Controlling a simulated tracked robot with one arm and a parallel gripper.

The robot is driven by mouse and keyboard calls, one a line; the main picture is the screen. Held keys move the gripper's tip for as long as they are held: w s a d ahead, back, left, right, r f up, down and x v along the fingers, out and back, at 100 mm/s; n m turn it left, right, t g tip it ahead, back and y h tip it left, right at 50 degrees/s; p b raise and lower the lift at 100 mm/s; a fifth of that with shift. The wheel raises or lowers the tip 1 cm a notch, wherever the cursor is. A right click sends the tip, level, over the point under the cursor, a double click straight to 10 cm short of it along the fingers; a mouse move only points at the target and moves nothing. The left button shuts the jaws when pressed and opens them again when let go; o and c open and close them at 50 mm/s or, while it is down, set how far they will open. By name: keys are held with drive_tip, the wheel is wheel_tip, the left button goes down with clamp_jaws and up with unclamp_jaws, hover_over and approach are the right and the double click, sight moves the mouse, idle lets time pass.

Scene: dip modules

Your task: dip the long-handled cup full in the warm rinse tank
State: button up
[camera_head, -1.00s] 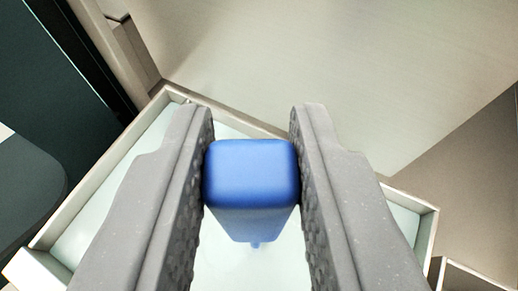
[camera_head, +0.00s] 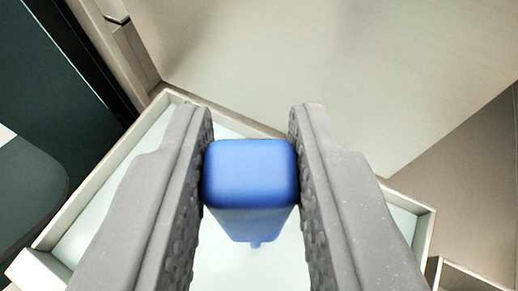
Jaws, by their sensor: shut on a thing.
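My gripper (camera_head: 251,172) is shut on a blue block-like piece (camera_head: 250,175), which looks like the handle end of the long-handled cup. A thin blue part shows just below the block; the cup's bowl is hidden from view. Below the gripper is a pale-walled open tank (camera_head: 95,178) with a light, pale bluish inside, probably the rinse tank. The held piece is over this tank in the picture. I cannot tell whether the cup touches the liquid or how full it is.
A broad pale panel (camera_head: 330,70) lies beyond the tank. A dark green surface (camera_head: 50,110) is at the left. Another pale-edged container (camera_head: 455,278) shows at the lower right, close beside the tank.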

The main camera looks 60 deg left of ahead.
wheel_tip(320, 180, up, 14)
drive_tip(key=p, duration=0.6)
drive_tip(key=shift+r+p, duration=0.2)
drive_tip(key=shift+p, duration=0.2)
idle(1.3)
idle(0.8)
